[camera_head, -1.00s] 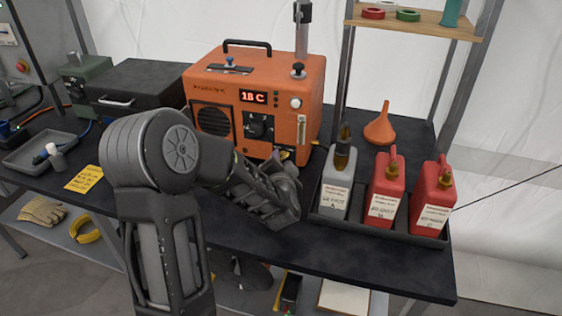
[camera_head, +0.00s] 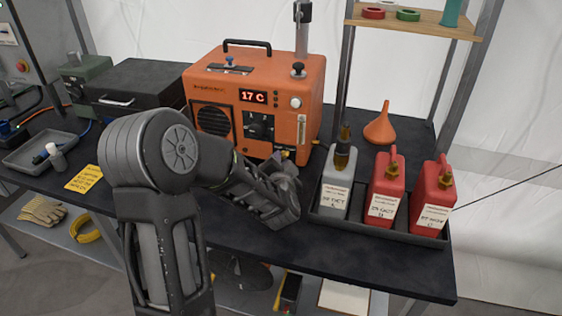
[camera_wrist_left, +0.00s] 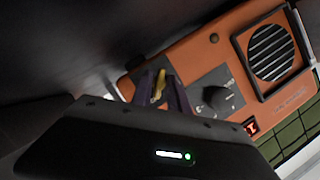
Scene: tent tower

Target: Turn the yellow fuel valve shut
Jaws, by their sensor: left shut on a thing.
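The orange heater (camera_head: 285,88) stands on the dark table, and its red display (camera_head: 253,96) reads 17 C. My left gripper (camera_head: 284,163) is at the lower right of the heater's front. In the left wrist view the yellow fuel valve (camera_wrist_left: 159,86) shows between the two dark fingers of my left gripper (camera_wrist_left: 162,92), which is shut on it. The valve's handle is mostly covered by the fingers, so its exact angle is hard to tell. The black dial (camera_wrist_left: 217,98) is beside the fingers. My right gripper is not in view.
A black tray (camera_head: 400,237) with a grey can (camera_head: 336,190) and two red cans (camera_head: 386,190) stands close to the right of my gripper. An orange funnel (camera_head: 380,128) stands behind them. A yellow note (camera_head: 84,178) lies at the left. The front right of the table is clear.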

